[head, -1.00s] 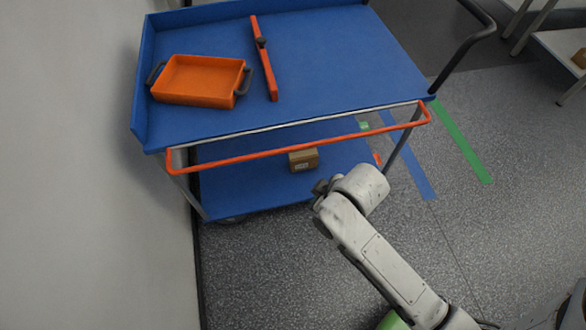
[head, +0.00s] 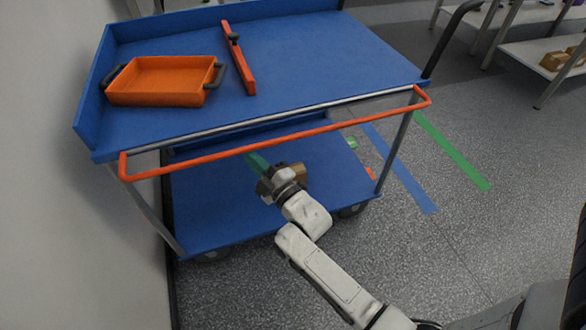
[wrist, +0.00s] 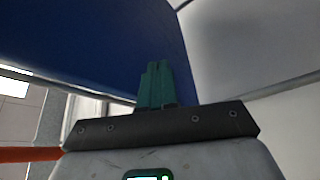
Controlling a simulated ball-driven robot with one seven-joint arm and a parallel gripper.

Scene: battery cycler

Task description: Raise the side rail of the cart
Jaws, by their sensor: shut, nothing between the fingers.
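The cart (head: 340,65) is blue with grey legs. Its side rail (head: 200,160) is an orange bar that hangs along the near side, just below the top deck's edge. My gripper (head: 256,161) is at the near side, close below the rail's middle in the head view; whether it touches the rail I cannot tell. Its green fingers are shut and empty. The wrist view shows the fingers (wrist: 155,86) pointing up against a dark blue panel, with an orange bar (wrist: 30,154), likely the rail, at the left edge.
An orange tray (head: 155,82) with dark handles and an orange bar (head: 240,62) lie on the top deck. A wall stands close at left; open floor lies to the right.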

